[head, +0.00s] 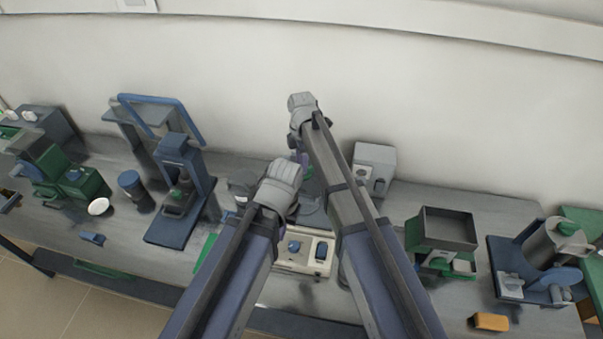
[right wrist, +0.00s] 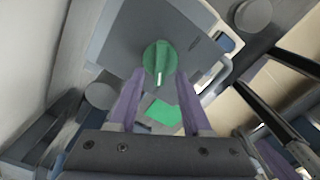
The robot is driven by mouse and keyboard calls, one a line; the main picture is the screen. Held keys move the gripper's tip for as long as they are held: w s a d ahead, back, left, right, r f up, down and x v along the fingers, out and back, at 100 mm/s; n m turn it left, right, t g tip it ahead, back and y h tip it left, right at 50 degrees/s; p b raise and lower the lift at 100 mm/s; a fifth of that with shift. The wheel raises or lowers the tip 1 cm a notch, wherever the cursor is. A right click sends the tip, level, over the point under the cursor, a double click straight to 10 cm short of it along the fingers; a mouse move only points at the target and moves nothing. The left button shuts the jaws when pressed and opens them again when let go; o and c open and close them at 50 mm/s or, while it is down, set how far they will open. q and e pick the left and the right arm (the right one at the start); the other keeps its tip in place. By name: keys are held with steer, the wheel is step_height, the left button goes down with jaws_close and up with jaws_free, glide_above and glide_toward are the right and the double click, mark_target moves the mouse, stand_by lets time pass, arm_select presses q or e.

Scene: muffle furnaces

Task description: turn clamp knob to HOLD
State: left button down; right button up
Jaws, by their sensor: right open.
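In the right wrist view, a round green knob (right wrist: 160,57) with a white pointer line sits on a grey plate (right wrist: 118,48). The line points toward the bottom of the picture, toward my gripper's base. I take it for the clamp knob; no HOLD mark is readable. My right gripper (right wrist: 160,74) is open, its two purple fingers on either side of the knob's near edge. I cannot tell if they touch it.
In the head view, a cream panel with blue controls (head: 319,250) lies below my arms. A blue press stand (head: 178,190) is to the left. A grey-white box (head: 374,166) and a green device with an open tray (head: 447,229) are to the right. The wall rises close behind.

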steer(key=shift+f+b, duration=0.45)
steer(key=shift+f, duration=0.4)
jaws_close()
